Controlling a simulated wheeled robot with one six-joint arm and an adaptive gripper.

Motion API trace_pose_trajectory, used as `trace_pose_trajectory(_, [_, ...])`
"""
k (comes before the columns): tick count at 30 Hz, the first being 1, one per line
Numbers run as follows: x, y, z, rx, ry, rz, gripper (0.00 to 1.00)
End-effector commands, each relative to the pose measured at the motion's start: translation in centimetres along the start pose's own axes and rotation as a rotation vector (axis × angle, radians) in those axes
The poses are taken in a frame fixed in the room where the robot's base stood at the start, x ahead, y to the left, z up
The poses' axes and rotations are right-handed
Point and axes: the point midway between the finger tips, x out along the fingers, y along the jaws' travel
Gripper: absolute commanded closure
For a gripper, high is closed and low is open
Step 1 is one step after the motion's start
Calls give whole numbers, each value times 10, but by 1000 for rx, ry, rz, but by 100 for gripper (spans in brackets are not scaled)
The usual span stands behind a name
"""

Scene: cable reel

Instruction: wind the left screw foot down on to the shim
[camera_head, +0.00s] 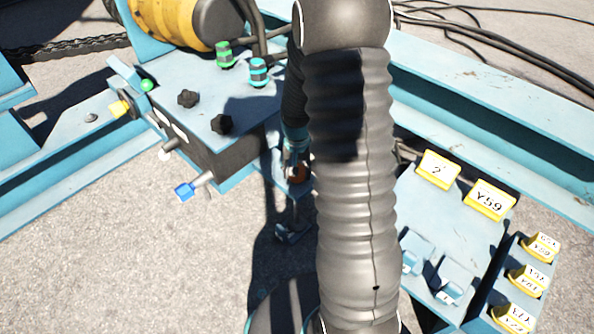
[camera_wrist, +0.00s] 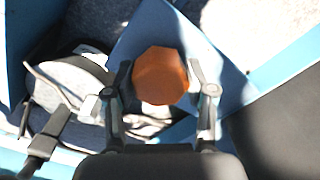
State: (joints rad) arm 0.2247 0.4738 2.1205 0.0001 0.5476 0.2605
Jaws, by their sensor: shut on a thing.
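The screw foot has an orange-brown, many-sided head (camera_wrist: 160,76), which sits over a blue plate (camera_wrist: 205,45) in the wrist view. My gripper (camera_wrist: 161,88) is shut on this head, with one finger on each side. In the head view the orange head (camera_head: 298,173) shows just below my gripper (camera_head: 295,160), beside the blue valve box. A thin rod goes down from there to a small grey-blue piece (camera_head: 291,233) near the ground, in shadow. I cannot make out the shim, or whether the foot touches anything.
The blue valve box (camera_head: 215,105) with black knobs and a blue-tipped lever (camera_head: 185,191) stands left of my gripper. A blue rack with yellow tags (camera_head: 437,169) stands right. Blue frame rails (camera_head: 500,105) run behind. Concrete at front left is clear. My arm hides the middle.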

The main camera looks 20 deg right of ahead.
Motion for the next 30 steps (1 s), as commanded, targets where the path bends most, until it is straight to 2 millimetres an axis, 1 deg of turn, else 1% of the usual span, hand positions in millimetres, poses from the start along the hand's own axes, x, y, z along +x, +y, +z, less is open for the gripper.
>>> trace_pose_trajectory(5, [0, 0, 0, -1, 0, 0, 80])
trace_pose_trajectory(6, [0, 0, 0, -1, 0, 0, 38])
trace_pose_trajectory(8, [0, 0, 0, -1, 0, 0, 23])
trace_pose_trajectory(17, [0, 0, 0, -2, 0, 0, 23])
trace_pose_trajectory(20, [-4, 0, -1, -2, 2, 0, 23])
trace_pose_trajectory(23, [-15, 0, -1, -2, 4, -1, 23])
trace_pose_trajectory(26, [-33, 0, -1, -2, 6, -1, 23])
trace_pose_trajectory(30, [-61, 0, -1, -1, 6, -1, 23])
